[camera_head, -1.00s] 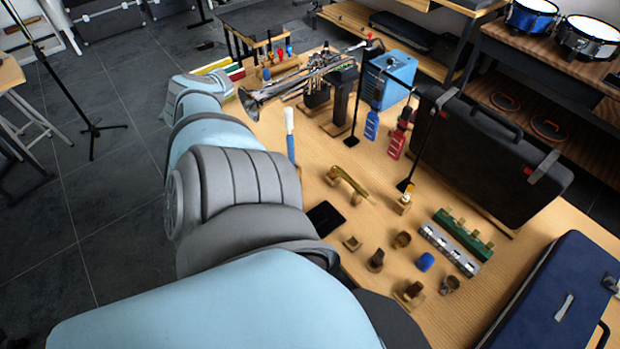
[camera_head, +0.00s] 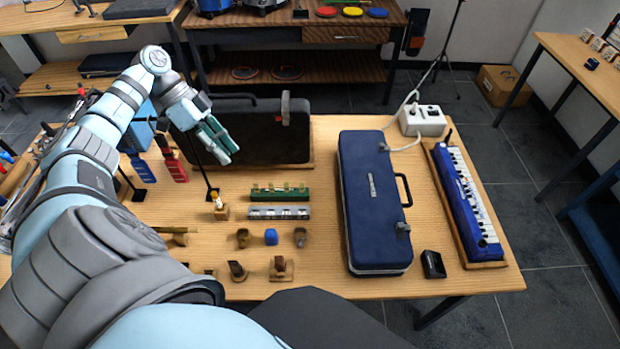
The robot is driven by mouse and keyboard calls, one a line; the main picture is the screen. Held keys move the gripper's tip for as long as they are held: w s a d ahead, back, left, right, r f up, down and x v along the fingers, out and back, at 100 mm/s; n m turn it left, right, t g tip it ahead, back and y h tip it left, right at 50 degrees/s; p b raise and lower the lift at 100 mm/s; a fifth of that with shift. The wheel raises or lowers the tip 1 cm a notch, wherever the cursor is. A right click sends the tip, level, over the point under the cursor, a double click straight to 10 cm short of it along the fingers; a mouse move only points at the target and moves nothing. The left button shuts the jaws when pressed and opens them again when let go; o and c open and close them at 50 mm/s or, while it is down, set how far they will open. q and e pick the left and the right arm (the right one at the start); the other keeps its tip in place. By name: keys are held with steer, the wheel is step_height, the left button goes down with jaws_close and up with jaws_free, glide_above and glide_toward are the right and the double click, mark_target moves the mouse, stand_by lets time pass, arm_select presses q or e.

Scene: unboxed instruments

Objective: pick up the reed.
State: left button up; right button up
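A small pale yellow piece that looks like the reed (camera_head: 217,198) stands upright in a wooden block (camera_head: 222,213) on the table, left of the harmonicas. It is too small to make out well. My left gripper (camera_head: 229,156) reaches in from the left and hangs above and behind the block, in front of the black case. Its two teal fingers point down to the right, with a narrow gap between them and nothing held. It is apart from the reed. My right gripper is not in view.
A green harmonica (camera_head: 279,193) and a silver one (camera_head: 279,212) lie right of the block. Several small pieces, including a blue one (camera_head: 271,237), stand nearer. A thin black stand (camera_head: 203,172) rises beside the block. A navy case (camera_head: 372,235) and blue keyboard (camera_head: 466,205) lie right.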

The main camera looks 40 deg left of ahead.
arm_select(q)
steer(key=w+f+y+b, duration=0.1)
steer(key=w+f+b, duration=0.1)
steer(key=f+b, duration=0.2)
steer(key=w+f+t+y+b, duration=0.1)
steer(key=w+f+b, duration=0.1)
steer(key=f+b, duration=0.3)
steer(key=w+f+m+y+b, duration=0.1)
steer(key=w+f+b, duration=0.2)
steer(key=f, duration=0.4)
steer(key=shift+a+f+t+b, duration=0.25)
steer(key=shift+f+t+b, duration=0.05)
steer(key=shift+b, duration=0.6)
steer(key=shift+w+d, duration=0.15)
steer(key=shift+w, duration=0.15)
glide_toward(302, 183)
steer(key=x, duration=0.5)
steer(key=shift+w+d+f, duration=0.1)
steer(key=shift+d+f, duration=0.05)
steer(key=shift+f, duration=0.05)
steer(key=x, duration=0.4)
steer(key=shift+f+b, duration=0.35)
steer(key=shift+b, duration=0.05)
steer(key=shift+r, duration=0.1)
jaws_close()
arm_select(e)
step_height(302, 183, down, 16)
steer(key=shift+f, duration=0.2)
